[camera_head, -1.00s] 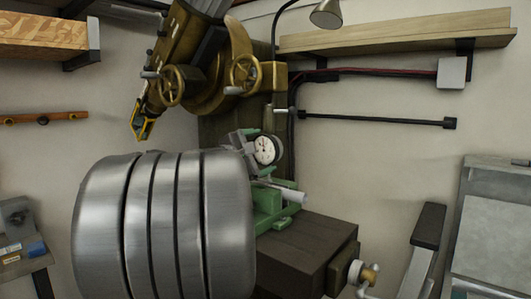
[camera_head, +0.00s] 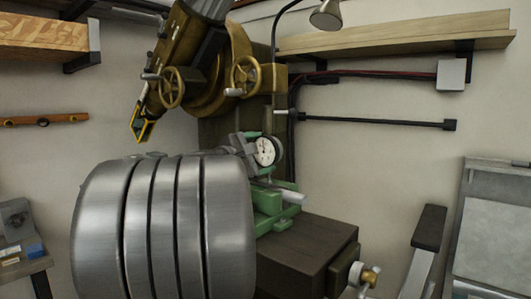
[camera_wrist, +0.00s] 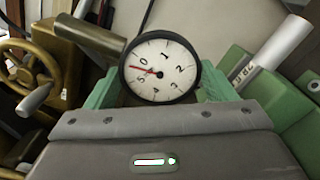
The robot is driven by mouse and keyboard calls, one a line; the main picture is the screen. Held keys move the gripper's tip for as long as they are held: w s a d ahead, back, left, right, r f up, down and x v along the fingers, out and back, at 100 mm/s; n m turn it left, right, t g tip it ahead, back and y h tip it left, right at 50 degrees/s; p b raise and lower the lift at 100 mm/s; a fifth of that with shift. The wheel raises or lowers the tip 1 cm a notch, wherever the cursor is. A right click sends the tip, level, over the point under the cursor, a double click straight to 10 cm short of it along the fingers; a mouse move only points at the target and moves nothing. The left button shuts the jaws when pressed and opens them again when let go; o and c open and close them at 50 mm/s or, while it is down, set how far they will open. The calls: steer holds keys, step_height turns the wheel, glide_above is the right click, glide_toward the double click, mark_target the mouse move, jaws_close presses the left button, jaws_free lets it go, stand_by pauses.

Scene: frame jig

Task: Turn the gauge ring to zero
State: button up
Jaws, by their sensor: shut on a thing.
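The round gauge (camera_head: 265,152) has a white dial and dark rim. It stands over a green fixture (camera_head: 267,200) in the head view. In the wrist view the gauge (camera_wrist: 159,68) faces me with numbers 0 to 5. Its 0 sits at the upper left of the dial, and the red needle points left, between 5 and 0. My gripper (camera_head: 248,148) is at the left side of the gauge and shut on its ring. The fingertips are hard to make out.
A brown machine head with handwheels (camera_head: 246,76) stands behind and above the gauge. A silver cylinder (camera_wrist: 278,50) lies on the green fixture close to the gauge's right. A dark brown block (camera_head: 305,248) is below. A lamp (camera_head: 325,15) hangs above.

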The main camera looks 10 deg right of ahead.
steer(key=shift+r+n+p, duration=0.1)
steer(key=shift+n+p, duration=1.55)
steer(key=shift+n, duration=0.25)
steer(key=o, duration=0.5)
steer(key=v, duration=0.7)
steer(key=shift+b, duration=0.4)
